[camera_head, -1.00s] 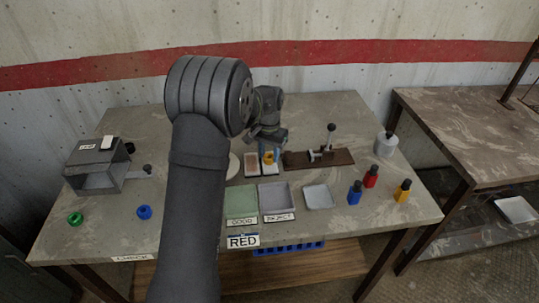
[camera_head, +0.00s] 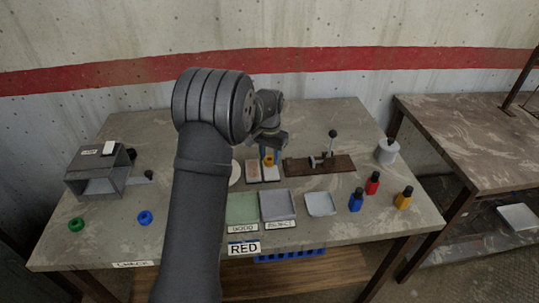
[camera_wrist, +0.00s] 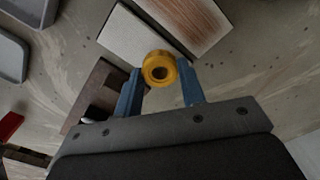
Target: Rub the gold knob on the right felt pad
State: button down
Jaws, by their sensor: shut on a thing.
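The gold knob (camera_wrist: 158,68) is a ring-like yellow piece with a dark hole, held between the two blue fingers of my gripper (camera_wrist: 160,85) in the wrist view. The knob also shows in the head view (camera_head: 268,160), below my gripper (camera_head: 268,153). The right felt pad is the pale, plain one (camera_wrist: 128,36); it also shows in the head view (camera_head: 271,175). The knob overlaps this pad's near edge in the wrist view. I cannot tell whether it touches the pad. The left pad (camera_wrist: 190,18) has brownish streaks.
A dark board with a lever clamp (camera_head: 320,164) lies right of the pads. The green GOOD tray (camera_head: 242,208) and grey REJECT tray (camera_head: 277,205) stand in front. A white round disc (camera_head: 235,172) is left.

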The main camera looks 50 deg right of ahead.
aim_at(271, 174)
jog(key=shift+s+a+f, duration=0.1)
jog(key=shift+s+a, duration=1.65)
jog(key=shift+a, duration=0.05)
jog(key=shift+w+d, duration=2)
jog(key=shift+s+a, duration=2)
jog(key=shift+w+d, duration=2)
jog(key=shift+d, duration=0.05)
jog(key=shift+s+a, duration=2)
jog(key=shift+a, duration=0.05)
jog(key=shift+w+d, duration=0.1)
